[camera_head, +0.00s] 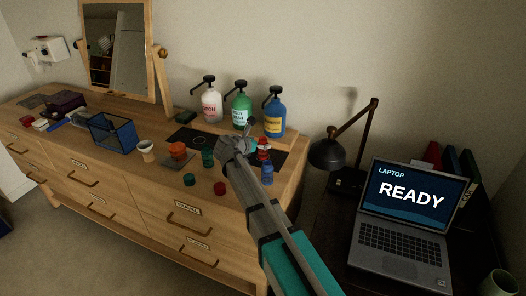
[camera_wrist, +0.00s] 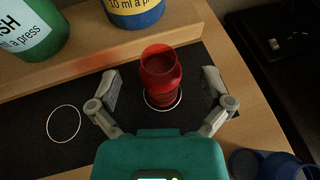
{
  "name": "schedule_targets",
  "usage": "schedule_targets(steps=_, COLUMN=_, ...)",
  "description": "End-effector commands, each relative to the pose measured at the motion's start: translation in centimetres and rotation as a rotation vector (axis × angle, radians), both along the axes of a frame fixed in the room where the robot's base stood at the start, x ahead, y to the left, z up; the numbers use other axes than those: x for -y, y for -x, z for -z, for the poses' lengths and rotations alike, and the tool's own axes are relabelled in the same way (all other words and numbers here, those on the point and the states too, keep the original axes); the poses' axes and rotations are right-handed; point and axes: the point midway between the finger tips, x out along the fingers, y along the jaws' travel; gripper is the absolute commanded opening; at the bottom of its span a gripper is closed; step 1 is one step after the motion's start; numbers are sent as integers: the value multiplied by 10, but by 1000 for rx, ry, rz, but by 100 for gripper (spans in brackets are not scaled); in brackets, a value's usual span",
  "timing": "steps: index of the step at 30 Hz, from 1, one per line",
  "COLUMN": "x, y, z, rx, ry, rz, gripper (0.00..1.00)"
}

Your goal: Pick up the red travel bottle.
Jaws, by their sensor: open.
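The red travel bottle (camera_wrist: 161,72) stands on a dark mat in the wrist view, over a white ring outline. It looks open at the top and is translucent red. My gripper (camera_wrist: 160,92) is open, with one finger on each side of the bottle and visible gaps to both. In the head view my gripper (camera_head: 246,141) reaches over the dresser, and the red bottle (camera_head: 263,143) shows partly beside it.
A blue bottle (camera_wrist: 246,162) stands close by at lower right in the wrist view. Pump bottles, including a green one (camera_head: 241,112), stand on a raised shelf behind. Loose red (camera_head: 220,188) and green (camera_head: 189,179) caps lie at the dresser's front. A lamp (camera_head: 328,153) is at right.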

Motion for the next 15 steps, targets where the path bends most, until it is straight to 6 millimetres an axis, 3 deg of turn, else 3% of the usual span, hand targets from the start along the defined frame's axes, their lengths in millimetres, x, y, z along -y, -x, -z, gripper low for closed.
schedule_targets(steps=6, x=10, y=-14, z=8, rx=1, ry=-1, rz=0, gripper=99)
schedule_targets(steps=15, x=11, y=-15, z=8, rx=0, ry=0, rz=-1, gripper=99)
